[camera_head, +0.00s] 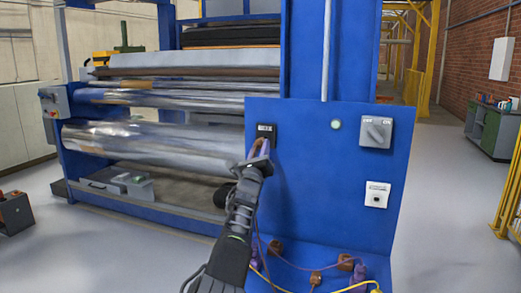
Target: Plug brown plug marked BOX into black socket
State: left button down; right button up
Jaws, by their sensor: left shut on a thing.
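The black socket (266,131) is on the upper left of the blue panel, with a small light label above it that I cannot read. My left gripper (260,157) is just below the socket, shut on a brown plug (257,146). The plug is mostly hidden by the fingers, and no BOX marking is readable. It is close to the socket's lower edge; I cannot tell whether it touches or enters it. A purple part shows beside the fingers. My right gripper is not in view.
The blue panel (319,191) also carries a grey rotary switch (376,132), a white socket (377,195) and a pale green lamp (336,124). Several brown plugs and purple and yellow cables lie on the blue ledge below. A roller machine (150,140) stands behind left.

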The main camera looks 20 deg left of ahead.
pick_arm(q)
jog(key=shift+b, duration=0.35)
jog(key=shift+w+r+p, duration=0.2)
jog(key=shift+w+p, duration=0.45)
jog(key=shift+p, duration=0.9)
dwell(0.5)
jog(key=c, duration=1.1)
grip_release()
jog(key=shift+f, duration=0.15)
jog(key=shift+s+d+f+b, duration=0.15)
jog(key=shift+s+f+b, duration=0.15)
jog(key=shift+s+b, duration=0.5)
jog(key=shift+b+v, duration=1.75)
jog(key=shift+v, duration=1.3)
jog(key=shift+r, duration=0.1)
